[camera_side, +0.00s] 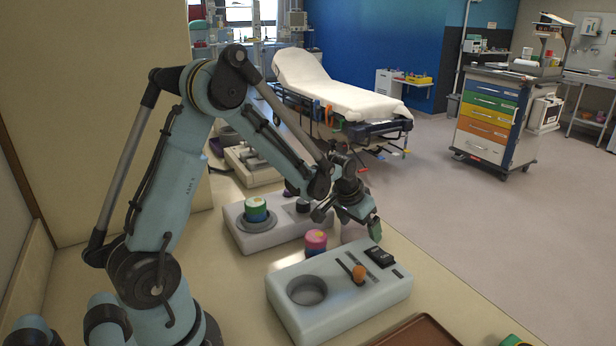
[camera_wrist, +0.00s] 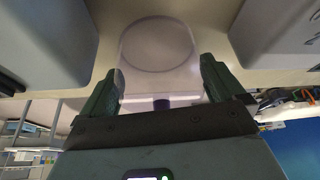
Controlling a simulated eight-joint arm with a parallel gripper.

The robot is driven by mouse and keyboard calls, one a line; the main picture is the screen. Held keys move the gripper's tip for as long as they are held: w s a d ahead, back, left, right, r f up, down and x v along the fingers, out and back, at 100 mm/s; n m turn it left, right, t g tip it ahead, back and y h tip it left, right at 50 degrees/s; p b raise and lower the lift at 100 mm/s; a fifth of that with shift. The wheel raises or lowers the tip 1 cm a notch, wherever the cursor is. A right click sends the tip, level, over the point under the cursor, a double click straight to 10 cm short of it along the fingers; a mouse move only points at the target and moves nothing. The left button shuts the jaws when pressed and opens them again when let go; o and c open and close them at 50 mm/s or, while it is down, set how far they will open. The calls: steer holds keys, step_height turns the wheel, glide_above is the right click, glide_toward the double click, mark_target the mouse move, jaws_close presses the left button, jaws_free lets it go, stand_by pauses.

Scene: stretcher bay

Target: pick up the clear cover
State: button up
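The clear cover (camera_wrist: 160,80) is a see-through shape with a rounded outline, seen in the middle of the wrist view. In the side view the cover (camera_side: 352,231) is faint, at the counter between the two pale device boxes, partly hidden by my gripper. My gripper (camera_side: 362,222) points down at it. In the wrist view my gripper (camera_wrist: 160,84) has its two dark green fingers apart, one on each side of the cover. Both fingers look very close to its sides. Whether they press on it I cannot tell.
A pale box (camera_side: 330,306) with a round recess, orange knob and black switch stands in front. Another box (camera_side: 262,234) carries a green-and-yellow stack (camera_side: 256,209). A pink-topped cylinder (camera_side: 316,241) stands close left of the cover. A brown tray (camera_side: 420,334) lies at the front edge.

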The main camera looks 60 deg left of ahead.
steer(key=shift+c, duration=0.8)
step_height(320, 180, up, 9)
steer(key=shift+s+a+r, duration=0.1)
steer(key=shift+a+r, duration=0.05)
steer(key=shift+r, duration=0.15)
steer(key=s+a+r+n+y, duration=0.1)
steer(key=s+a+r+n, duration=0.2)
steer(key=s+a, duration=0.7)
steer(key=r+n+g+y, duration=0.1)
steer(key=n, duration=0.2)
glide_above(256, 201)
steer(key=shift+d, duration=0.15)
steer(key=shift+s+f, duration=0.15)
steer(key=shift+s, duration=0.05)
steer(key=shift+f, duration=3.05)
steer(key=shift+f, duration=0.2)
